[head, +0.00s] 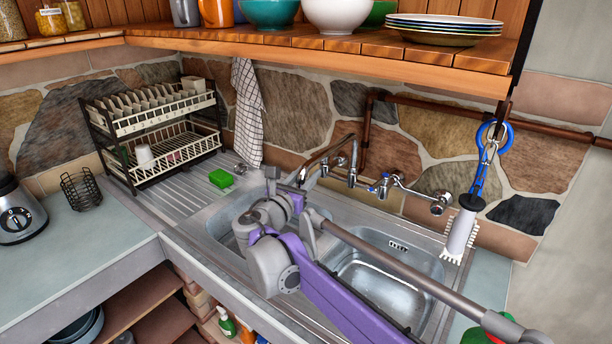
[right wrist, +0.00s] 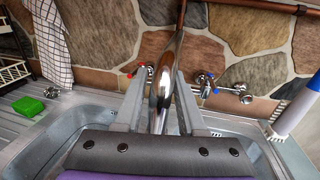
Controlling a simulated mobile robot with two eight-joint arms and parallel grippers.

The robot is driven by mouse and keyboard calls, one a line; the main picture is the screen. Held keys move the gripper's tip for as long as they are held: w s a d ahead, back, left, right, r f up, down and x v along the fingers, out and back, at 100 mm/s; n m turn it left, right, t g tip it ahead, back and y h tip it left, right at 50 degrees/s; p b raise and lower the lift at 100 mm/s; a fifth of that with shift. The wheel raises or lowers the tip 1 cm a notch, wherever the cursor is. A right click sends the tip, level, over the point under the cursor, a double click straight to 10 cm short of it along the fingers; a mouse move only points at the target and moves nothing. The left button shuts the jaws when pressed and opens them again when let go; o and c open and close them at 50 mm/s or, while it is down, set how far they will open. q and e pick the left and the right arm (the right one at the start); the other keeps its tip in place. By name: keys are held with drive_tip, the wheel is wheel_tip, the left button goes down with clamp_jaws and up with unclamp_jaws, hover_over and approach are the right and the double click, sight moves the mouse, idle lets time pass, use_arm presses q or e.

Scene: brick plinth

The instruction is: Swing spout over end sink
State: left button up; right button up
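The metal spout (head: 322,154) rises from the wall taps and reaches toward the left basin (head: 224,236). In the right wrist view the shiny spout (right wrist: 164,75) lies between the two fingers of my right gripper (right wrist: 160,95). The fingers are apart, with narrow gaps showing beside the spout; contact cannot be told. In the head view my right gripper (head: 300,182) is at the spout's end, above the left basin, partly hidden by my wrist. The right basin (head: 385,280) is empty and lies partly behind my arm. My left gripper is not in view.
A dish rack (head: 150,130) and a green sponge (head: 221,178) are left of the basins. A second tap (head: 400,180) is on the wall to the right. A brush (head: 462,230) hangs at right. A wooden shelf (head: 330,50) with crockery overhangs the back.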

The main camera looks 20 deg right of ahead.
clamp_jaws()
idle(1.1)
